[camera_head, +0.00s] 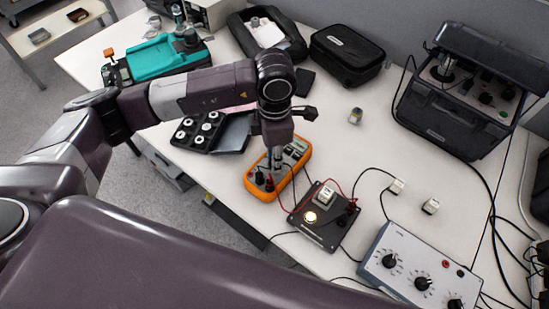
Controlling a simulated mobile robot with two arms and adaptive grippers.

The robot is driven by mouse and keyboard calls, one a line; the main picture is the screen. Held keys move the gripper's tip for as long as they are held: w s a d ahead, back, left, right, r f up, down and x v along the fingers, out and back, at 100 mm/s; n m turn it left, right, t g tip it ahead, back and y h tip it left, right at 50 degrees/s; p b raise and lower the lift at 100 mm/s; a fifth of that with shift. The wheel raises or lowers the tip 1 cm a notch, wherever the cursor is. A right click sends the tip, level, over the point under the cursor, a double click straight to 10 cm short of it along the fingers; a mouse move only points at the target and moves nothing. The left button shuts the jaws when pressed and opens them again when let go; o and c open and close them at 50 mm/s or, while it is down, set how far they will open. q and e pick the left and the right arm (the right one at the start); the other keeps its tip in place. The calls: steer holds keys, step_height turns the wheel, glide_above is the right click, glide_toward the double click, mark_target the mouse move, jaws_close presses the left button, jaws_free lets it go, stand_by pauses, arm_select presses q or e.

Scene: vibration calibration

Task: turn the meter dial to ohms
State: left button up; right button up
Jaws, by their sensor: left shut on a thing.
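The meter (263,191) has an orange case and lies on the white table near the middle of the head view. My left gripper (275,168) points down over it, shut at the meter's middle. The dial is hidden under the fingertips, so its setting cannot be read. A strip of the grey display shows at the meter's upper right. Black plugs sit at its lower left end. My right gripper is not in view; a large dark arm link fills the bottom left.
A black board with a lit lamp (311,217) and red leads lies right of the meter. A grey knob box (418,262) stands at lower right. A black tray of round parts (198,131) lies left of the meter. A black case (346,55) stands behind.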

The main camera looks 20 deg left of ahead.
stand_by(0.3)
arm_select(q)
steer(key=o, duration=1.2)
steer(key=shift+c, duration=0.2)
step_height(320, 180, up, 12)
steer(key=shift+s, duration=0.1)
